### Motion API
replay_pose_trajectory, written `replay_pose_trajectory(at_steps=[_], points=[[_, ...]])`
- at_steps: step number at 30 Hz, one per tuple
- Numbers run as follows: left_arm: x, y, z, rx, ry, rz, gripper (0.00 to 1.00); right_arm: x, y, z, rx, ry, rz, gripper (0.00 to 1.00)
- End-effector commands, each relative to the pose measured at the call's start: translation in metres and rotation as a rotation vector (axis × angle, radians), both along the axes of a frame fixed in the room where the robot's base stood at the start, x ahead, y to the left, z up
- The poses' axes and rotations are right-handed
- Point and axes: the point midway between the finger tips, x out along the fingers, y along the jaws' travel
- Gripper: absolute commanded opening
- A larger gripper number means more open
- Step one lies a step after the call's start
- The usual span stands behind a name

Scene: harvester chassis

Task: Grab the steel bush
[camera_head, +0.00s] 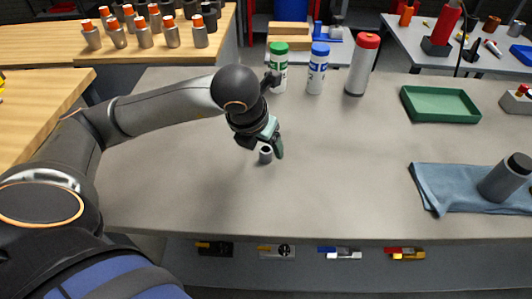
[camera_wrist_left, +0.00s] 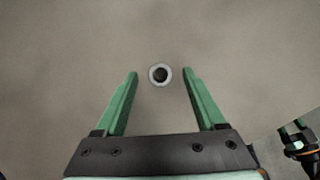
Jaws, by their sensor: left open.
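The steel bush (camera_head: 265,155) is a small grey ring-shaped cylinder with a dark hole, upright on the grey table. It also shows in the left wrist view (camera_wrist_left: 151,75), seen from above, a little beyond the fingertips and roughly centred between them. My left gripper (camera_head: 272,145) has green fingers and is open, just above and beside the bush in the head view. In the left wrist view my left gripper (camera_wrist_left: 160,78) has nothing between its fingers that I can see held.
Green-capped (camera_head: 279,68), blue-capped (camera_head: 317,70) and red-capped (camera_head: 361,66) containers stand behind the gripper. A green tray (camera_head: 440,104) and a blue cloth (camera_head: 440,190) with a dark grey cylinder (camera_head: 505,178) are to the right. The table around the bush is clear.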

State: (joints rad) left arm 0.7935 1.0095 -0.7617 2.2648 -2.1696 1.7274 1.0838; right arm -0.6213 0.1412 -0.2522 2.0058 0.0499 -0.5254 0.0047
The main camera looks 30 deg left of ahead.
Motion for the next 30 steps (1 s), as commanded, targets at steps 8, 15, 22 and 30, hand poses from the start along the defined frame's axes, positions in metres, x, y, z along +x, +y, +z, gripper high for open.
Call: replay_pose_trajectory(at_steps=[8,15,22,30], points=[[0.009,0.001,-0.021,-0.001,0.000,-0.002,0.72,-0.001,0.000,-0.002,-0.001,0.005,0.002,0.66],[0.009,0.001,-0.021,-0.001,0.000,-0.002,0.63,-0.003,0.001,-0.004,-0.001,0.010,0.003,0.66],[0.009,0.001,-0.021,-0.002,0.000,-0.001,0.37,-0.005,0.001,-0.004,-0.001,0.012,0.003,0.66],[0.009,0.001,-0.021,-0.002,0.000,-0.001,0.07,-0.005,0.001,-0.004,-0.001,0.012,0.003,0.66]])
